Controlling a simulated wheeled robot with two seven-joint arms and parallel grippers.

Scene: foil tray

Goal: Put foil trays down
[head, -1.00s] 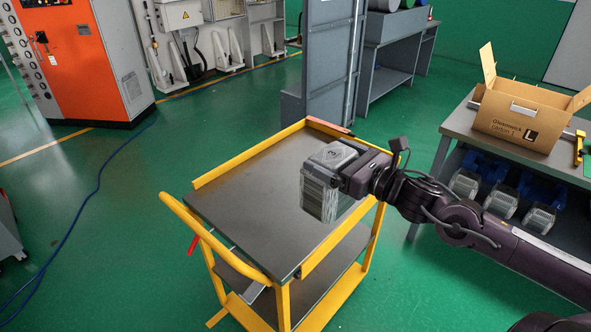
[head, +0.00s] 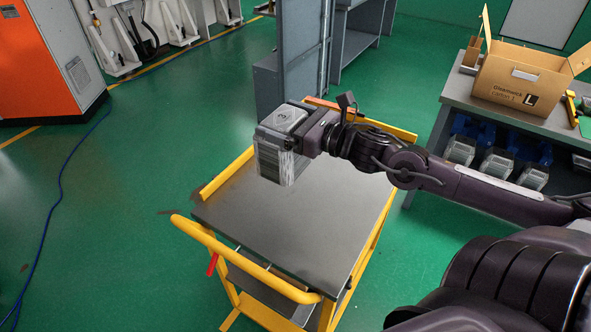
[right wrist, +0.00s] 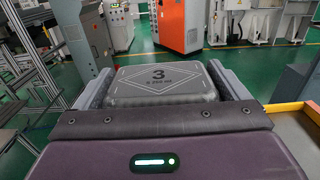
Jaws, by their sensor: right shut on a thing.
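My right gripper (head: 288,130) is shut on a stack of foil trays (head: 278,162), grey on top with pale silvery ribbed sides. In the right wrist view the stack's top (right wrist: 160,82) shows a printed "3" in a diamond, with a finger on each side. The stack is upright and appears over the far left part of the yellow cart's dark grey top (head: 320,225). Its underside is hidden, and I cannot judge the gap below it. The cart top shows no other trays. My left gripper is not in view.
The cart has a raised yellow rim (head: 226,174) and a yellow push handle (head: 240,258). A grey bench at right holds an open cardboard box (head: 520,78), with several tray stacks on its lower shelf (head: 497,166). A grey panel (head: 300,60) stands behind the cart.

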